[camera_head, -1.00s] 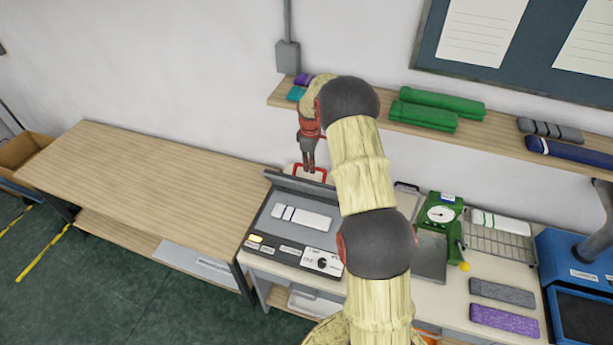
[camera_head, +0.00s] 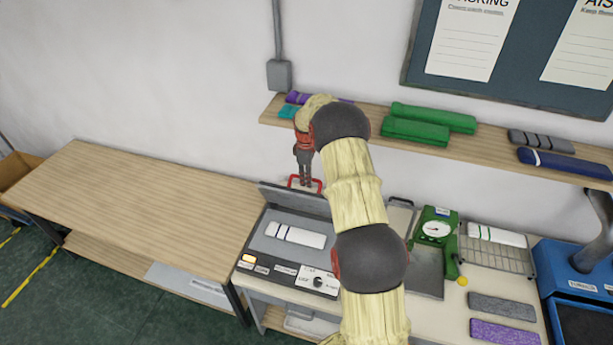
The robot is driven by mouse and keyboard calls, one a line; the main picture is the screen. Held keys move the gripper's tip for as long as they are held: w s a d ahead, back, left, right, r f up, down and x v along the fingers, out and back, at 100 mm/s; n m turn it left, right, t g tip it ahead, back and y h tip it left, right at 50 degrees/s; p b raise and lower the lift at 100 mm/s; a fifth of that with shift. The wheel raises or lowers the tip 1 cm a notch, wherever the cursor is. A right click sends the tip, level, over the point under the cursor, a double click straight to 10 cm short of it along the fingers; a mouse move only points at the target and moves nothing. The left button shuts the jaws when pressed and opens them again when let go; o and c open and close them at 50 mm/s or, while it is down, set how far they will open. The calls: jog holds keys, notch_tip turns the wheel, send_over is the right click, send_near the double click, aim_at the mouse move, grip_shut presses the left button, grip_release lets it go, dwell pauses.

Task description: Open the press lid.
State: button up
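The press (camera_head: 263,246) is a dark grey box on the bench with a control panel along its front. Its lid (camera_head: 293,199) stands raised at the back edge, tilted up, and the inside shows a white folded piece with stripes (camera_head: 296,235). A red handle (camera_head: 318,186) rises at the lid's top edge. My gripper (camera_head: 305,182) points down at that handle, its dark fingers close together and overlapping the handle in this view. Whether they clamp it is too small to tell. My arm covers the right end of the lid and press.
An empty wooden table (camera_head: 130,205) stands to the left. A shelf (camera_head: 372,128) with green rolls (camera_head: 432,118) runs behind my arm. To the right are a green dial device (camera_head: 436,232), a wire rack (camera_head: 500,257), grey and purple pieces (camera_head: 502,307) and a blue machine (camera_head: 575,272).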

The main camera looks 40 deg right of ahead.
jog(key=shift+o, duration=0.7)
jog(key=shift+w+d+r, duration=0.1)
jog(key=shift+w+r, duration=0.1)
jog(key=shift+r, duration=0.1)
jog(key=shift+o, duration=0.7)
jog(key=shift+r, duration=0.2)
jog(key=shift+w+r, duration=0.1)
jog(key=shift+r, duration=0.05)
notch_tip(320, 180, up, 12)
jog(key=shift+s+a+f, duration=0.2)
jog(key=shift+a, duration=0.1)
